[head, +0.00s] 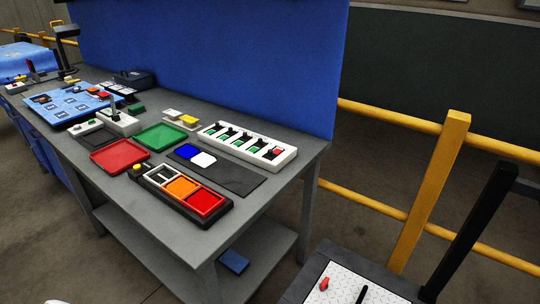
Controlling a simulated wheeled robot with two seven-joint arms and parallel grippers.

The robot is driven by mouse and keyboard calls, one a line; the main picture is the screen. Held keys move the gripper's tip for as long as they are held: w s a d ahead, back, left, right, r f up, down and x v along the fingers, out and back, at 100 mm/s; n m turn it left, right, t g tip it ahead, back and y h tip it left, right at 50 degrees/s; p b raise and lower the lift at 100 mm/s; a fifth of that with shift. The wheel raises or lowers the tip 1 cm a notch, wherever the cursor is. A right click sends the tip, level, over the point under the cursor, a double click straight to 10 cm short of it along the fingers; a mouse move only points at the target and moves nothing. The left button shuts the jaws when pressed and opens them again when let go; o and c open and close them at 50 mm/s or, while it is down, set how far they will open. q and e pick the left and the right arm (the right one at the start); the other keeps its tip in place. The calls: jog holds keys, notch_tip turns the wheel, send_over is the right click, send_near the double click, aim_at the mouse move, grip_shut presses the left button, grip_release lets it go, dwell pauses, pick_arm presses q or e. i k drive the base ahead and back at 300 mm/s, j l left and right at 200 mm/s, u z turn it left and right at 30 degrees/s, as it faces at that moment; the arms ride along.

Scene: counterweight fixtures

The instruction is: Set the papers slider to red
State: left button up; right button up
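A white panel (289,158) lies near the table's back right edge, with several short slots in a row. Each slot has a black part. Most show green at the near end, and the slot at the right end shows a red patch (278,152). These look like the sliders, but any labels are too small to read, so I cannot tell which one is papers.
The grey table (262,203) also holds a dark tray with white, orange and red squares (205,203), a red tray (120,156), a green tray (160,136) and a dark mat (238,180). A blue partition (230,60) stands behind. A cart (300,285) stands at lower right.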

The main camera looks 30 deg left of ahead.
aim_at(218, 127)
jog(key=u, duration=1.4)
